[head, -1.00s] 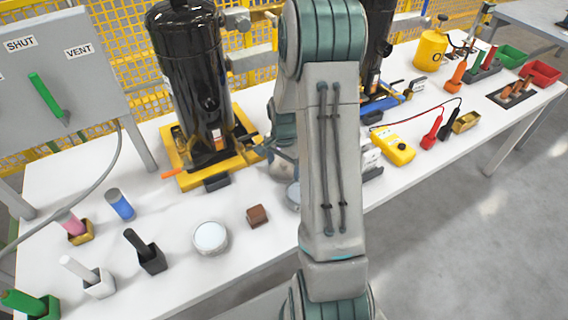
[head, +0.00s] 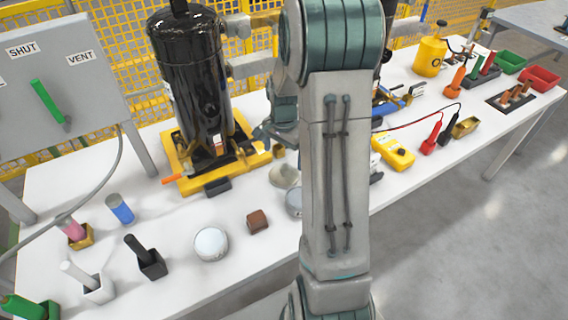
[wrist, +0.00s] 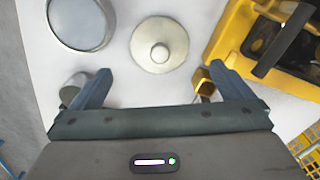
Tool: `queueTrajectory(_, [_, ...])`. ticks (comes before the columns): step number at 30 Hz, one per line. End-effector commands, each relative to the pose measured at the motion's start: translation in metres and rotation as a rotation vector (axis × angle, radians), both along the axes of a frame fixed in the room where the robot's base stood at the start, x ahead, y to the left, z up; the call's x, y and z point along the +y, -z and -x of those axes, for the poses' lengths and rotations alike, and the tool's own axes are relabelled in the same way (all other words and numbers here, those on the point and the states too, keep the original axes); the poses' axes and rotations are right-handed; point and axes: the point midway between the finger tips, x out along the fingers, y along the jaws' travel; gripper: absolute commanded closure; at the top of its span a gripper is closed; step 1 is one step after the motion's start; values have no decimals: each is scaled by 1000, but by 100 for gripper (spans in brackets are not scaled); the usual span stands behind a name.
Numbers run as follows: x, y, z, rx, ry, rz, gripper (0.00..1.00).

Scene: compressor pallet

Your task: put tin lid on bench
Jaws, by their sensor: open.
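The tin lid (wrist: 160,45), a pale round disc with a centre knob, lies flat on the white bench (wrist: 115,55) in the wrist view. In the head view the lid (head: 285,175) sits left of my arm. An open round tin (wrist: 81,22) stands beside the lid; my arm partly hides the tin (head: 294,202) in the head view. My gripper (wrist: 162,83) is open and empty. The lid appears just beyond its fingertips in the wrist view, with a gap between. In the head view my arm mostly hides the gripper.
A black compressor on a yellow base (head: 215,177) stands beside the lid. A small brass piece (wrist: 203,80) and a grey cylinder (wrist: 72,88) show near my fingertips. A brown block (head: 257,221) and a round white-topped item (head: 211,244) lie in front. Bare bench surrounds them.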

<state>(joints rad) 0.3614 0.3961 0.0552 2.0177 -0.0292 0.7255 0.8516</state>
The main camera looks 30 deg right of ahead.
Motion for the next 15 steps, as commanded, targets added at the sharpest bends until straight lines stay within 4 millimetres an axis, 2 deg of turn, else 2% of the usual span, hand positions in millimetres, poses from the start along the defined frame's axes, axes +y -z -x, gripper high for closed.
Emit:
queueTrajectory(1, [0, -12, -1, -4, 0, 1, 0])
queueTrajectory(3, [0, -23, 0, -4, 1, 1, 0])
queueTrajectory(10, [1, -46, 1, -2, -6, 0, 0])
queueTrajectory(15, [22, -69, 15, -25, -122, 12, 0])
